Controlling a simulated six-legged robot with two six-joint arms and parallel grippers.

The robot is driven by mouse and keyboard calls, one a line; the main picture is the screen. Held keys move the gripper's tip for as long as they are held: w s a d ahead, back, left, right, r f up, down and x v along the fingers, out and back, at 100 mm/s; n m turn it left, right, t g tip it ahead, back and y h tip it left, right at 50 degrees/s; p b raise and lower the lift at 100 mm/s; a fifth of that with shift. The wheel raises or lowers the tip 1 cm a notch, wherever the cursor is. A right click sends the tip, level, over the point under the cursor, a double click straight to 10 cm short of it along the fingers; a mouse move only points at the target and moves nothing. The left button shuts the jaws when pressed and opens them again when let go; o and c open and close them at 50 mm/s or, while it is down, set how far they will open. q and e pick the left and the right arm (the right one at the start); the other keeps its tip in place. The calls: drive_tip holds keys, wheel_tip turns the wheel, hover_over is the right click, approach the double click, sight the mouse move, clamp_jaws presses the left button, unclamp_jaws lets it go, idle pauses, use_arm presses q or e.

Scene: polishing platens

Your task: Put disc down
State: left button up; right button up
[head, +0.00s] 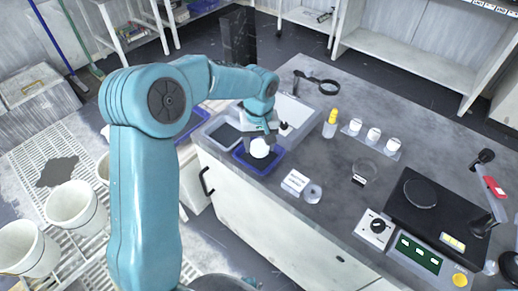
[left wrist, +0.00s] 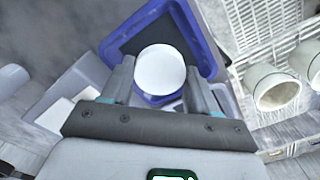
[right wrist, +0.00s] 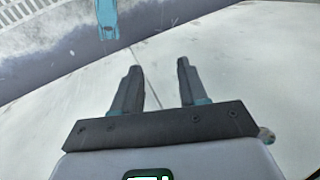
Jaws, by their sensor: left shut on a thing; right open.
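A white round disc (head: 260,148) is held over the blue-rimmed tray (head: 240,167) on the near left of the bench. My left gripper (head: 259,139) is shut on it. In the left wrist view, the disc (left wrist: 160,70) sits between the two fingers (left wrist: 158,85), with the dark-floored blue tray (left wrist: 207,62) behind it. Whether the disc touches the tray floor I cannot tell. My right gripper (right wrist: 158,85) shows only in the right wrist view; it is open and empty, in front of a pale surface.
A grey-rimmed tray (head: 222,132) adjoins the blue one. A yellow-capped bottle (head: 330,124), white cups (head: 373,135), a labelled white box (head: 295,181) and a black-topped machine (head: 425,200) stand on the bench. White buckets (head: 75,204) stand at the left.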

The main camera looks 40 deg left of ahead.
sight(259, 146)
use_arm(q)
wheel_tip(259, 146, down, 3)
drive_tip(key=shift+w+a+r, duration=0.1)
drive_tip(key=shift+r, duration=0.1)
drive_tip(key=shift+f, duration=0.15)
drive_tip(key=o, duration=1.2)
drive_tip(key=shift+r, duration=0.3)
wheel_tip(259, 146, up, 12)
drive_tip(key=shift+f+p, duration=0.15)
drive_tip(key=shift+p, duration=0.5)
